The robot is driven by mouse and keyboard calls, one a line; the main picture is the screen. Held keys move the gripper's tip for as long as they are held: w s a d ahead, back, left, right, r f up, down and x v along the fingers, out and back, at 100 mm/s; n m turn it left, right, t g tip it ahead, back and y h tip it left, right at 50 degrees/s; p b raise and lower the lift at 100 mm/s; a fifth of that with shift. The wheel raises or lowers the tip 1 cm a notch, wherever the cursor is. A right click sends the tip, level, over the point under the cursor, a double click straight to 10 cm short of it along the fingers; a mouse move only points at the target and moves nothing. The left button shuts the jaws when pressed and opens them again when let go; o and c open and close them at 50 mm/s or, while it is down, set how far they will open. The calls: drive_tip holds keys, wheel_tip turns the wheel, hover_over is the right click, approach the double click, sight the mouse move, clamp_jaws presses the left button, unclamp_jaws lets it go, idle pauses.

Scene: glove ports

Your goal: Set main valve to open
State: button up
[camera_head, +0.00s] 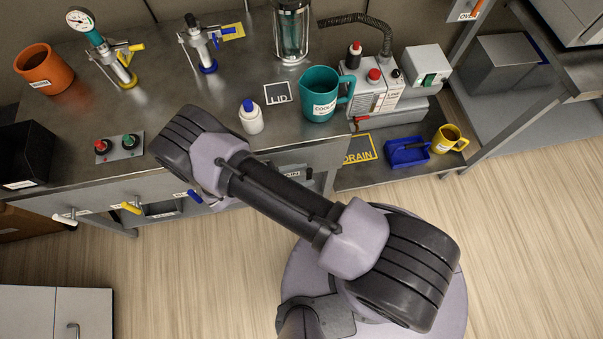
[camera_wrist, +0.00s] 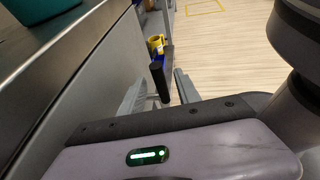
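In the wrist view a black cylindrical handle (camera_wrist: 159,82) sticks up beside the bench front. It looks like a valve lever, but no label on it can be read there. My gripper (camera_wrist: 158,92) is open, with one grey finger on each side of the handle. I cannot tell whether either finger touches it. In the head view my arm hides the gripper. A partly hidden label ending in "AIN" (camera_head: 290,174) is on the bench front beside my arm. The valve's body and its setting cannot be made out.
White (camera_head: 66,217), yellow (camera_head: 130,208) and blue (camera_head: 194,197) handles stick out from the bench front. A teal jug (camera_head: 319,97) and a blue-capped bottle (camera_head: 251,119) stand on the bench top. A blue tray (camera_head: 407,153) and yellow mug (camera_head: 447,140) sit lower right. The floor is clear.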

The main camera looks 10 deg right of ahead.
drive_tip(key=shift+r, duration=0.1)
drive_tip(key=p+v, duration=0.2)
drive_tip(key=v, duration=1.5)
drive_tip(key=shift+a+p, duration=0.2)
drive_tip(key=shift+p, duration=0.2)
